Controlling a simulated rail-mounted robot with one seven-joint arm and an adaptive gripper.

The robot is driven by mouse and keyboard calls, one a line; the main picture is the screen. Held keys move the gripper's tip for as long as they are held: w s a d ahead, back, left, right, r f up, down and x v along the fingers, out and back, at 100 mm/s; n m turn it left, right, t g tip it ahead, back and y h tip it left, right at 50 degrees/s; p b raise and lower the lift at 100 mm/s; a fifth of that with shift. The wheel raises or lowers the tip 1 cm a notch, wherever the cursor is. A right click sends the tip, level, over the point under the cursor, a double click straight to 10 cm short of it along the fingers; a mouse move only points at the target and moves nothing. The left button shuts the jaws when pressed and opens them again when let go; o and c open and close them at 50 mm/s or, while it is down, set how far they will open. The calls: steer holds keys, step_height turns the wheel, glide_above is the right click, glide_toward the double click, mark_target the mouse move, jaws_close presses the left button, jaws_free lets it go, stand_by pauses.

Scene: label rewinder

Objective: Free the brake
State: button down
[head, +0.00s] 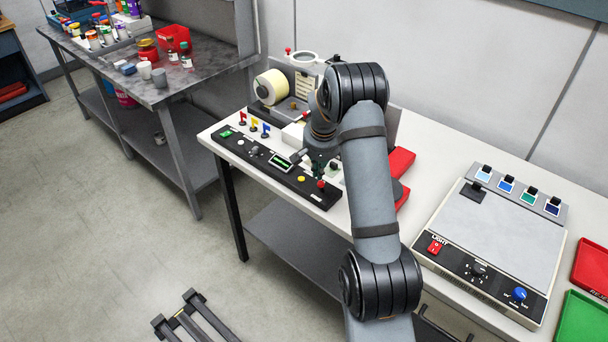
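The label rewinder stands on the white table, with a pale yellow roll (271,87) at its back left. Its long black control panel (262,160) runs along the table's front edge. The panel carries a green switch, knobs, a small lit display (281,162), a yellow button and a red-topped knob (321,185). I cannot tell which part is the brake. My gripper (318,166) is low over the right part of the panel, close to the display and red-topped knob. It is small and partly hidden by my arm, so its opening and any contact are unclear.
Small red, yellow and blue levers (254,124) stand behind the panel's left part. A light box (492,238) with knobs and a red switch fills the right of the table. A metal bench (155,90) with bottles stands at left.

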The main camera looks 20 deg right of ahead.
steer(key=shift+w+d, duration=0.1)
steer(key=shift+d, duration=0.25)
steer(key=shift+w+d+f, duration=0.3)
steer(key=shift+w+d, duration=0.05)
steer(key=shift+d, duration=0.2)
steer(key=shift+r, duration=0.1)
steer(key=shift+w+r, duration=0.15)
steer(key=w+r+p, duration=0.1)
steer(key=w+d+p, duration=0.1)
steer(key=shift+w+r, duration=0.35)
steer(key=shift+w, duration=0.05)
steer(key=s+a+r+b, duration=0.3)
steer(key=s+a+r, duration=0.2)
steer(key=r, duration=0.1)
steer(key=shift+a+r+b, duration=0.15)
steer(key=shift+b, duration=0.15)
